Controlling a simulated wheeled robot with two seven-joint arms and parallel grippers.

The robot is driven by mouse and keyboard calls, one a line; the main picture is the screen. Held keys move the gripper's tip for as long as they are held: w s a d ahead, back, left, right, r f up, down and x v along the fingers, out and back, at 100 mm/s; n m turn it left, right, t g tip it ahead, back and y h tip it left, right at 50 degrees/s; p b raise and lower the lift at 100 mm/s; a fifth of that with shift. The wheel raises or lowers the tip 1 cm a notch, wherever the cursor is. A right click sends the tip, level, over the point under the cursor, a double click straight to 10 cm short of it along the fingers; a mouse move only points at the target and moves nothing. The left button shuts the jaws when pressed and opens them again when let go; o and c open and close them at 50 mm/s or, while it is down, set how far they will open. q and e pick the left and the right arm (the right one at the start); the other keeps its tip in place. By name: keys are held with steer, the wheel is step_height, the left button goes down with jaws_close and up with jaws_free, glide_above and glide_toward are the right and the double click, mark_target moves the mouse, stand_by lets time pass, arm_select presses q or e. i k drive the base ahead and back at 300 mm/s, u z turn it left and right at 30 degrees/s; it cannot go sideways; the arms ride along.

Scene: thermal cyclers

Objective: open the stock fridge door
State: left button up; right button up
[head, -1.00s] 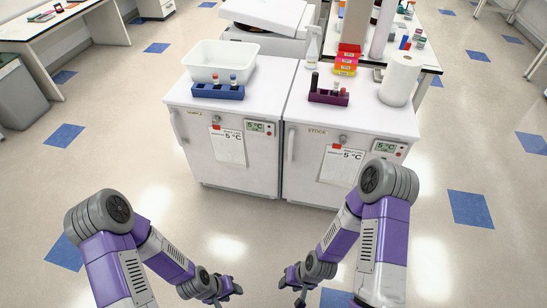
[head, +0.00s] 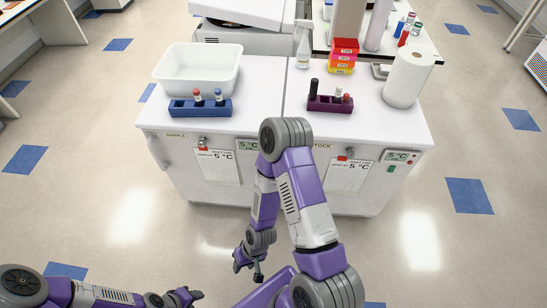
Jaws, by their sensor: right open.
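The stock fridge (head: 384,180) is the right one of two white fridges side by side. Its door looks shut, with a paper notice and a small 5 °C display on the front. The "STOCK" label (head: 323,146) is partly covered by my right arm. The door's left edge and upright handle are hidden behind that arm. My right gripper (head: 257,272) is open and empty, low over the floor in front of the fridges and left of the stock fridge, touching nothing. My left gripper (head: 190,297) is at the bottom edge, far from the fridge; its jaws are too small to read.
The sample fridge (head: 180,178) stands at the left, shut, with a white tub (head: 197,72) and blue tube rack (head: 200,109) on top. A purple rack (head: 330,104), paper roll (head: 409,78) and spray bottle (head: 303,48) stand on the stock fridge. Floor in front is clear.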

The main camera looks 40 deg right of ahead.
mark_target(368, 173)
steer(key=z, duration=0.6)
steer(key=i, duration=0.95)
steer(key=z, duration=0.85)
